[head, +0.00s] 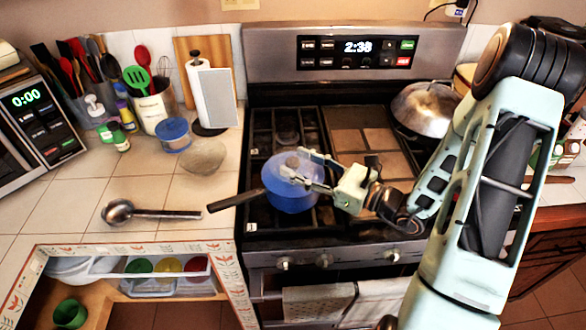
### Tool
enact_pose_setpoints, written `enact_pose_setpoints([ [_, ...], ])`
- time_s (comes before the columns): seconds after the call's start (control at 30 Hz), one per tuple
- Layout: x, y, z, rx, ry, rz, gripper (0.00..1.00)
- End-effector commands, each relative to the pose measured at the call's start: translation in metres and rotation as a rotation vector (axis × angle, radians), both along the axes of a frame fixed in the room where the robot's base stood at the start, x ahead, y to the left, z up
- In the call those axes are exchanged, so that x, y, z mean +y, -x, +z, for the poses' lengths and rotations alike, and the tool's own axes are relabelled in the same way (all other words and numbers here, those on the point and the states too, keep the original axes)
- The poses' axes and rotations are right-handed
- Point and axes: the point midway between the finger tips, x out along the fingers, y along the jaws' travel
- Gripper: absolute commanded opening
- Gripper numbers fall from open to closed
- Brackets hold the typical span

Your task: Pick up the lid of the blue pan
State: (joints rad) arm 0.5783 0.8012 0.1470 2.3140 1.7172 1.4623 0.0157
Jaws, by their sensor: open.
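The blue pan (292,201) sits on the front left burner of the stove, its dark handle (236,200) pointing left past the stove's edge. A pale, see-through lid (281,171) lies on top of it, with a small knob near its middle. My gripper (296,170) comes in from the right over the pan, with its fingers apart on either side of the knob area. I cannot tell whether the fingers touch the lid or knob. The fingers partly cover the lid's right side.
A metal ladle (150,212) and a grey stone-like bowl (203,156) lie on the tiled counter at left. A large domed metal lid (425,108) sits at the stove's back right.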

Motion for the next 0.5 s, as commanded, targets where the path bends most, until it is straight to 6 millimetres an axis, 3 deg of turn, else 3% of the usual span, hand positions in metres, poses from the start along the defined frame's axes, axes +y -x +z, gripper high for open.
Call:
enact_pose_setpoints([
  [0.1, 0.0100, -0.0063, 0.0004, 0.001, -0.001, 0.001, 0.47],
  [0.37, 0.0114, -0.0078, -0.0006, 0.001, -0.001, 0.000, 0.47],
  [0.5, 0.0113, -0.0078, -0.0005, 0.000, 0.000, 0.000, 0.31],
])
